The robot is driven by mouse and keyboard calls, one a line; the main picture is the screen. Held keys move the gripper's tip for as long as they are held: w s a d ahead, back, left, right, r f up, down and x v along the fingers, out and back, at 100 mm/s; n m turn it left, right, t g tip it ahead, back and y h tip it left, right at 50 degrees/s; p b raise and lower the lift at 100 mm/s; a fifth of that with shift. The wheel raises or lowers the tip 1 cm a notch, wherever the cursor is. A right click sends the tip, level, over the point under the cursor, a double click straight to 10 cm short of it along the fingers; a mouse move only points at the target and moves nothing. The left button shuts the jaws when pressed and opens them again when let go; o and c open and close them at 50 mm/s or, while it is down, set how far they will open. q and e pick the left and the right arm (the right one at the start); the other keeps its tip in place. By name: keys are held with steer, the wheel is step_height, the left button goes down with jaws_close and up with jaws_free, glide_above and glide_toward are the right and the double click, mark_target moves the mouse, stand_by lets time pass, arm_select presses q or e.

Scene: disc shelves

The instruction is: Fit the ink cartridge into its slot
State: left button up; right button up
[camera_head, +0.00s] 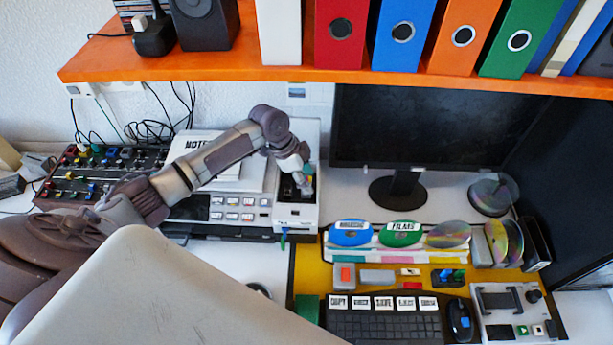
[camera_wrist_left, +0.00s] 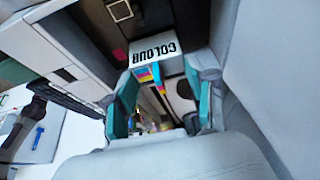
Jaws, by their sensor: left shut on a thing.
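My left gripper (camera_head: 303,180) reaches over the right part of the grey-white printer (camera_head: 296,213), at its dark opening. In the left wrist view, the gripper's two teal fingers (camera_wrist_left: 164,90) are shut on the ink cartridge (camera_wrist_left: 152,51). A light block marked COLOUR, with cyan, magenta and yellow stripes below it, shows between and beyond the fingers. The slot is mostly hidden, so I cannot tell how deep the cartridge sits. In the head view the cartridge is small and largely covered by the gripper. My right gripper is not in view.
An orange shelf (camera_head: 300,74) with binders hangs above. A monitor (camera_head: 425,125) stands right of the printer. A control box (camera_head: 85,178) with coloured knobs and cables lies at left. A keyboard (camera_head: 385,322), discs and small items fill the yellow mat (camera_head: 308,268).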

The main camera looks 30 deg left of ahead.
arm_select(q)
steer(key=o, duration=1.1)
steer(key=shift+c, duration=0.2)
steer(key=v, duration=1.2)
steer(key=shift+f, duration=0.1)
